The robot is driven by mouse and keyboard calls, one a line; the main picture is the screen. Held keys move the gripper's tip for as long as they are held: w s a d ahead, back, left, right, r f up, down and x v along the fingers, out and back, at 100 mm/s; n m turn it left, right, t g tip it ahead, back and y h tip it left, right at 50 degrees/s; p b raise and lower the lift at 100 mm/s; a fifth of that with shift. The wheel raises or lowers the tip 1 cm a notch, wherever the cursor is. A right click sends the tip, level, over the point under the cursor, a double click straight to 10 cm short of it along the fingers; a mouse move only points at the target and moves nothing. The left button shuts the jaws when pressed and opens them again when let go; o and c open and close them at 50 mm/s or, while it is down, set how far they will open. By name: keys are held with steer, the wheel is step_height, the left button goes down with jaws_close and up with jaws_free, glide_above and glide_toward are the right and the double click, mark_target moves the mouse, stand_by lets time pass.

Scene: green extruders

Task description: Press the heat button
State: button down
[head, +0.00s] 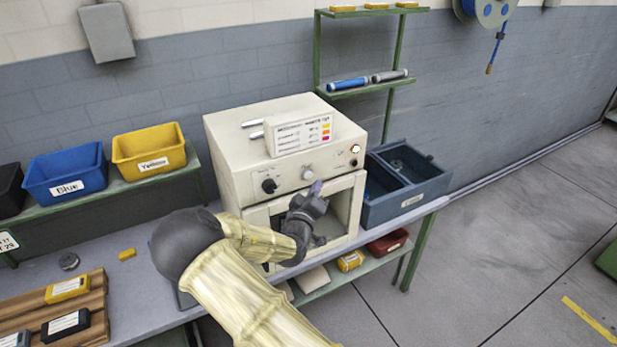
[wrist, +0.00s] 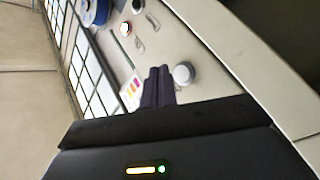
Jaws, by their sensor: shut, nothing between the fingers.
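A cream heating machine (head: 235,150) stands on the bench, with a sloping front panel of knobs and buttons. A small lit button (head: 355,149) is at the panel's right end; a lit button also shows in the wrist view (wrist: 125,28). A white knob (head: 308,173) sits mid-panel. My gripper (head: 316,188) is shut and empty, in front of the machine just below that knob. In the wrist view its fingers (wrist: 158,82) appear beside the white knob (wrist: 183,74), apart from the lit button. I cannot read which button is marked heat.
A black knob (head: 269,186) is at the panel's left. A label box (head: 298,134) stands on the machine. A grey-blue divided bin (head: 408,205) is close on its right. Blue (head: 66,186) and yellow (head: 150,160) bins stand on the left shelf.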

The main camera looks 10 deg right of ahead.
steer(key=shift+s+d, duration=0.25)
steer(key=shift+s, duration=0.5)
steer(key=shift+s+d, duration=0.2)
steer(key=shift+s, duration=0.55)
